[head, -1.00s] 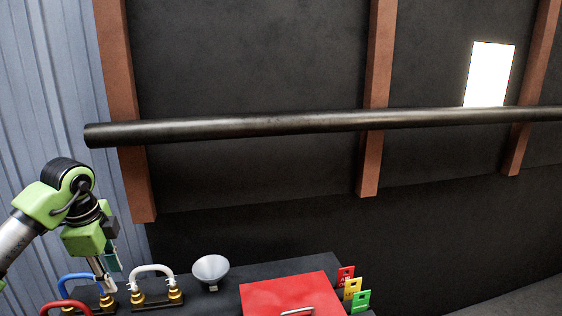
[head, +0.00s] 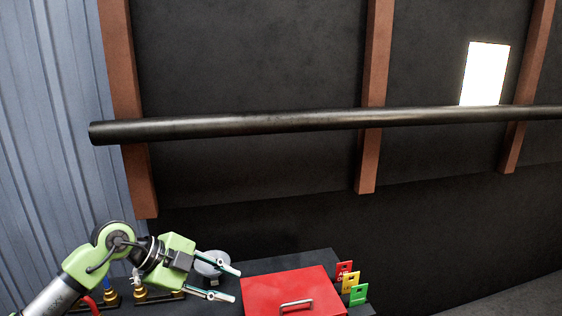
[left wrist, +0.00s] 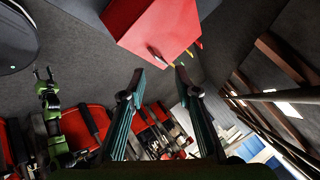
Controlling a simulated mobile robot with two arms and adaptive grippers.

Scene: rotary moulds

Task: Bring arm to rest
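My left gripper (head: 236,285) is in the lower left of the head view, pointing right. Its two fingers are apart and nothing is between them. It is in front of the grey bowl-shaped lamp or funnel (head: 213,258) and left of the red box. In the left wrist view its open fingers (left wrist: 159,72) frame empty space below the red box. My right gripper (left wrist: 44,75) shows small at the left of the left wrist view, with its fingers apart and nothing seen between them.
A red box (head: 290,288) with a metal handle sits on a dark surface. Red, yellow and green tags (head: 351,284) stand at its right. Brass fittings (head: 140,290) are partly hidden behind my left arm. A long dark pipe (head: 300,122) crosses the wall above.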

